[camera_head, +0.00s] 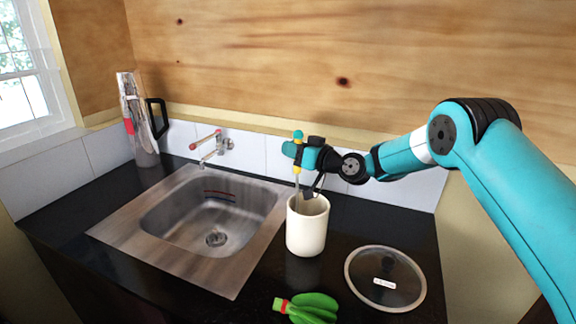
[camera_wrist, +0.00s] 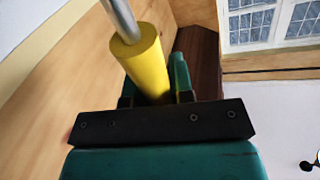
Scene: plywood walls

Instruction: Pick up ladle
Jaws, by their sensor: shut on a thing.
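The ladle (camera_head: 297,171) stands nearly upright at the white cup (camera_head: 306,232), with a yellow section and a thin metal shaft below it. The shaft runs down to the cup's mouth, and its lower end is hidden by the cup. My gripper (camera_head: 299,151) is above the cup and shut on the ladle's handle. In the wrist view the ladle's yellow grip and metal shaft (camera_wrist: 150,68) show between the fingers of my gripper (camera_wrist: 157,92).
A metal sink (camera_head: 215,215) with a tap (camera_head: 214,146) is left of the cup. A round glass lid (camera_head: 385,278) lies at the right, and a green object (camera_head: 312,307) lies in front. A tall jug (camera_head: 140,120) stands in the back left corner. A wooden wall is behind.

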